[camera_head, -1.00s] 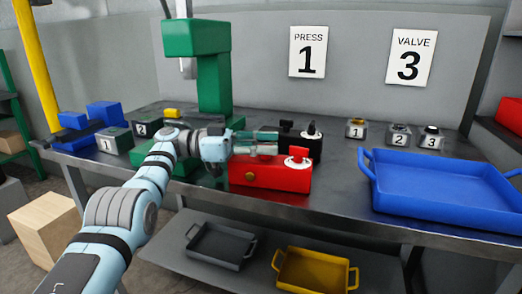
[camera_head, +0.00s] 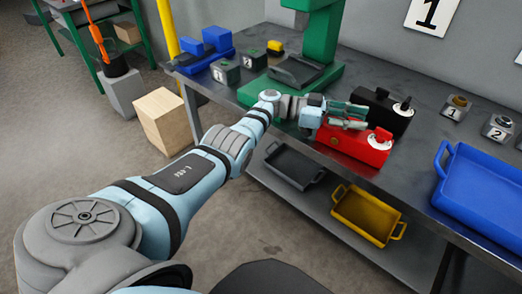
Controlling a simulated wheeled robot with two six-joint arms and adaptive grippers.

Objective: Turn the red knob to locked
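The red box (camera_head: 352,148) sits on the metal bench near its front edge. Its red knob (camera_head: 381,136) stands on a white dial on the box's top right; its marks are too small to read. My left gripper (camera_head: 366,117) is above the box, pointing right, with its greenish fingers apart and nothing seen between them. The fingertips are left of and a little behind the knob, and appear not to touch it. The fingers hide part of the box's top. My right gripper is not in view.
A black box (camera_head: 382,108) with a black knob stands just behind the red one. A green press (camera_head: 322,40) stands behind my gripper. A blue tray (camera_head: 480,195) and numbered grey blocks (camera_head: 456,107) are to the right. Grey and yellow trays (camera_head: 368,213) lie on the lower shelf.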

